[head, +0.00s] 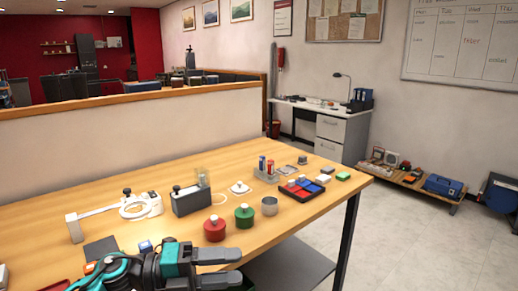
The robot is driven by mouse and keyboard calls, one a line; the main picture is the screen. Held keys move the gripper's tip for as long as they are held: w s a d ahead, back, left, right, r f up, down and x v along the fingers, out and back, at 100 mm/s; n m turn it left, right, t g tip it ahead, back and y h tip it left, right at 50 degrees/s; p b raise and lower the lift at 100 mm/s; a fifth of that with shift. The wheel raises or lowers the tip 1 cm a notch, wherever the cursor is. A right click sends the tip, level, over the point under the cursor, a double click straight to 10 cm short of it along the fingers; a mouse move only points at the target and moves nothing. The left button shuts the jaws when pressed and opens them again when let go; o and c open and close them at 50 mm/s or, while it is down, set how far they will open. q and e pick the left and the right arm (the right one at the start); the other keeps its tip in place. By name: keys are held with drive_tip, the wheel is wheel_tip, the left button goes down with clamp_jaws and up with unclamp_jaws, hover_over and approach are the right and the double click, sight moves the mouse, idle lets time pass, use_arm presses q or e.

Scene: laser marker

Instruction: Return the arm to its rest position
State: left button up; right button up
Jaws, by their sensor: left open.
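My left gripper (236,267) is in the lower middle of the head view, over the front edge of the wooden table (310,214). Its two fingers point right and stand apart, with nothing visible between them. My left arm (120,271) comes in from the lower left and hides part of the table's front. My right gripper is not in view.
A red pot (214,230) and a green pot (244,217) stand just behind the gripper. Beyond are a metal cup (269,206), a dark box (191,200) and a black tray (303,196) with coloured blocks. Open floor (420,235) lies right of the table.

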use_arm(q)
drive_tip(key=s+a+f+n+t+y, duration=0.2)
drive_tip(key=a+f+n+t+y, duration=0.35)
drive_tip(key=n, duration=0.75)
drive_tip(key=s+a+f+n+t+y, duration=0.2)
drive_tip(key=f+n+t+y, duration=0.55)
drive_tip(key=n, duration=0.55)
drive_tip(key=s+a+f+n+g+y, duration=0.2)
drive_tip(key=s+a+f+n+g, duration=0.2)
drive_tip(key=s+f, duration=0.7)
drive_tip(key=shift+s+f+n+g+y, duration=0.35)
drive_tip(key=shift+f+n+g, duration=0.25)
drive_tip(key=shift+n, duration=0.6)
